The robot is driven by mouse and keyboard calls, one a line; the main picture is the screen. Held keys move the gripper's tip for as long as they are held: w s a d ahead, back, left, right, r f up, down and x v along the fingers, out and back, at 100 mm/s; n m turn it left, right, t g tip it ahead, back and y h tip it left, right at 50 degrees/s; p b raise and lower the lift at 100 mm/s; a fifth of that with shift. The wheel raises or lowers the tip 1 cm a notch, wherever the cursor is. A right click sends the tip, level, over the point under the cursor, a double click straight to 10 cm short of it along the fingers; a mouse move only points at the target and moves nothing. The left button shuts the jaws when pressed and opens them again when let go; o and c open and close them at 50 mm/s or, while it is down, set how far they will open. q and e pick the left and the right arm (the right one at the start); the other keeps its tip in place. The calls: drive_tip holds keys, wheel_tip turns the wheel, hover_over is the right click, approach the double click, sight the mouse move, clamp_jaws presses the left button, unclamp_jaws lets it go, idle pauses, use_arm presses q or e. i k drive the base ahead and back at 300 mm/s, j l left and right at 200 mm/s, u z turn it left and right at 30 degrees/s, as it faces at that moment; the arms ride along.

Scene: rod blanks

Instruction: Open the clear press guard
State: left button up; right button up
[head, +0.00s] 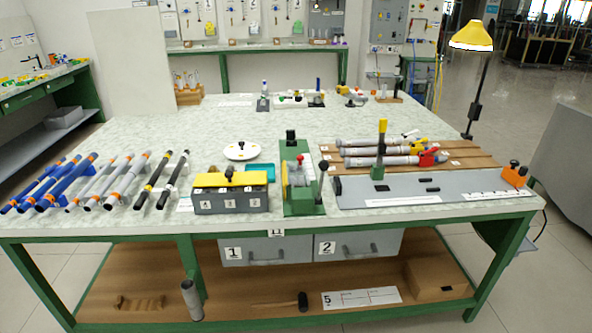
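A green bench device (304,208) that looks like the press stands at the front middle of the table. It has a black knob on top, a red knob, grey metal parts inside and a black-ended lever on its right side. A clear guard is too faint and small to make out for certain, so I cannot tell whether it is open or shut. Neither of my grippers is in view.
A grey box with a yellow lid (230,180) stands close left of the press. A grey fixture plate (430,193) lies close right, with a green and yellow post (381,150). Several rods lie left on the table (240,112).

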sight(301, 158)
drive_tip(key=i+l, duration=0.3)
drive_tip(key=l, duration=0.15)
drive_tip(key=i+l, duration=0.55)
drive_tip(key=l, duration=0.3)
